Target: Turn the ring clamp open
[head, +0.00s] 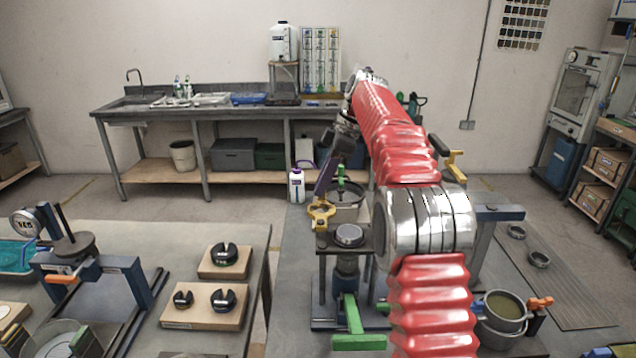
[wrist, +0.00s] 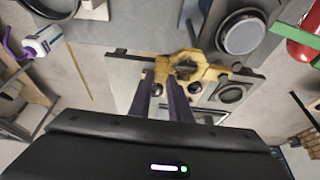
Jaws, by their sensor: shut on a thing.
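The yellow ring clamp (head: 321,214) sits at the left edge of a dark stand, left of a round metal plate, in the head view. In the wrist view its yellow ring and lugs (wrist: 190,68) lie beyond my fingers. My gripper (head: 321,198) comes down on the clamp from above, its purple finger tilted. In the wrist view my gripper (wrist: 163,82) has its two dark purple fingers on either side of a yellow part of the clamp and is shut on it. The exact contact at the fingertips is partly hidden.
The round plate (head: 349,235) stands close to the clamp, with a green handle (head: 355,325) below. A white and purple bottle (head: 297,185) stands behind. Wooden blocks with black rings (head: 205,305) lie on the left table. A gap separates the two tables.

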